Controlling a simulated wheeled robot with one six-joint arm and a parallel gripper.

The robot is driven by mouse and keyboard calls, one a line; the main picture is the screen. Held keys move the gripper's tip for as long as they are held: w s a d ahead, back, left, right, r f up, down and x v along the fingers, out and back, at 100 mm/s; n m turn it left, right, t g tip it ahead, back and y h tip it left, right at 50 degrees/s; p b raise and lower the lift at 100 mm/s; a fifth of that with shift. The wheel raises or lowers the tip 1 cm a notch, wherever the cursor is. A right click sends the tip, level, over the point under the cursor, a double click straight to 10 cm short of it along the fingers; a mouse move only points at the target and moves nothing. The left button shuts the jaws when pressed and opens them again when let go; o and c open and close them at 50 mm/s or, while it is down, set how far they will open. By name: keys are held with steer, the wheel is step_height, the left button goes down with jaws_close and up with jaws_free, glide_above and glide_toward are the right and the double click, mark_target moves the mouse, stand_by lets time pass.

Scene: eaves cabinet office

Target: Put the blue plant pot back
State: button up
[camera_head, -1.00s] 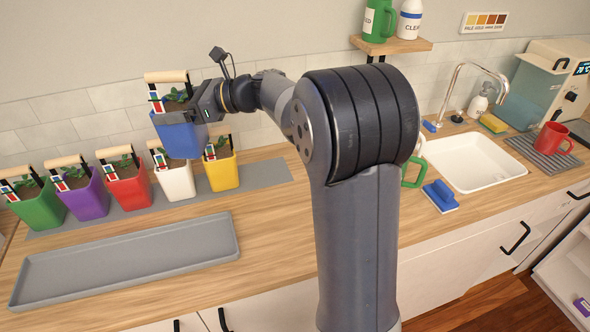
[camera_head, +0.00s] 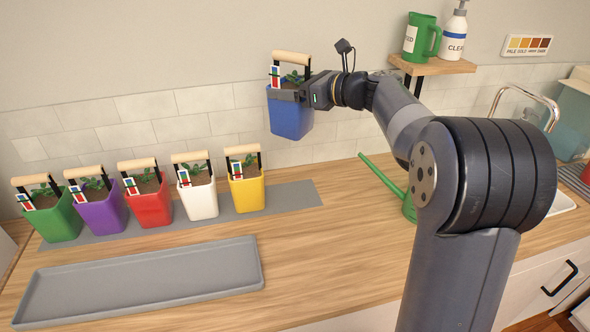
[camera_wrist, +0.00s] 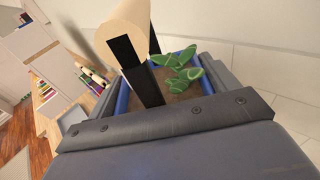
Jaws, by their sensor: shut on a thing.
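The blue plant pot (camera_head: 290,120) has a wooden-topped black handle, a colored tag and a small green plant. My gripper (camera_head: 300,95) is shut on it and holds it in the air, above and right of the pot row. In the wrist view, the blue pot (camera_wrist: 122,97) sits between the jaws, with soil and leaves inside. On the grey mat (camera_head: 290,197) stand a green pot (camera_head: 57,222), a purple pot (camera_head: 102,212), a red pot (camera_head: 149,205), a white pot (camera_head: 199,202) and a yellow pot (camera_head: 246,194). The mat is bare right of the yellow pot.
A long empty grey tray (camera_head: 140,285) lies on the counter in front of the row. A green watering can (camera_head: 388,182) is partly hidden behind my arm. A wall shelf (camera_head: 432,66) holds a green jug (camera_head: 421,38) and a white bottle (camera_head: 455,32).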

step_height(320, 180, down, 21)
steer(key=shift+b, duration=0.45)
steer(key=shift+f, duration=0.15)
steer(key=o, duration=1.4)
steer(key=b+v, duration=0.1)
steer(key=v, duration=1.1)
steer(key=shift+b, duration=0.35)
